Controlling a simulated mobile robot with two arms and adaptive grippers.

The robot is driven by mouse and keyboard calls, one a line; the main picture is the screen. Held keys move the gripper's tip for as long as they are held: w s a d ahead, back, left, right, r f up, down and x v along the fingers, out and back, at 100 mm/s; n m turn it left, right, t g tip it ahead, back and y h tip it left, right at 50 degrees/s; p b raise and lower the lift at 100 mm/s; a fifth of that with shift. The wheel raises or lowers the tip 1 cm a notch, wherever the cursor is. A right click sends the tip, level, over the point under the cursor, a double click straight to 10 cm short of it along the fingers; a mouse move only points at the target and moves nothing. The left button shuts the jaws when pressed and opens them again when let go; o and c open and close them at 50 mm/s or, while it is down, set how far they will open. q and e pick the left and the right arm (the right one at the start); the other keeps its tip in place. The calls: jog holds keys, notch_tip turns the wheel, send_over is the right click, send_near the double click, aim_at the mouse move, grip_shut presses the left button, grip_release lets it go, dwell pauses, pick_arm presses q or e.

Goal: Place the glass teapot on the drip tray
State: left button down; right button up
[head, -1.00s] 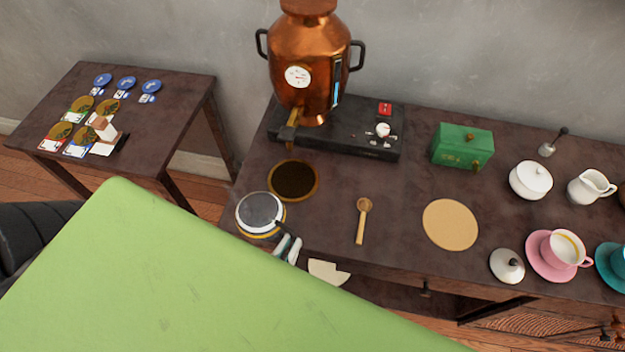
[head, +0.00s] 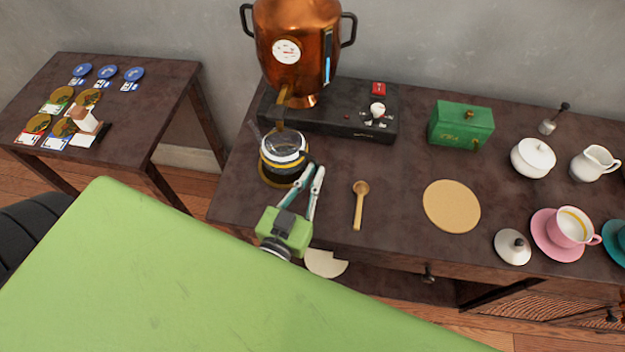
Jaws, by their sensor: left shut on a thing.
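The glass teapot (head: 283,143) has a clear lid, a white band, a dark handle and a spout at left. It is upright below the urn's tap, over the round drip tray (head: 272,183). It hides most of the tray, leaving part of the gold rim showing at its lower edge. I cannot tell whether the teapot touches the tray. My left gripper (head: 314,170), green with pale fingers, is shut on the teapot's handle from the front right. My right gripper is not in view.
The copper urn (head: 297,45) on its black base (head: 355,122) stands just behind the teapot. A wooden spoon (head: 359,205) and a tan round mat (head: 451,206) lie to the right. A green box (head: 461,125) stands farther back. The table between spoon and mat is clear.

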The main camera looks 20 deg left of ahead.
pick_arm(q)
jog(key=shift+r, duration=0.15)
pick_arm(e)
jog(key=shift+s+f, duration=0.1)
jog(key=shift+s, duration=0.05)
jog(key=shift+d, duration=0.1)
pick_arm(q)
jog(key=shift+f, duration=0.2)
jog(key=c, duration=2.2)
grip_release()
jog(key=shift+o, duration=0.2)
jog(key=shift+s, duration=0.1)
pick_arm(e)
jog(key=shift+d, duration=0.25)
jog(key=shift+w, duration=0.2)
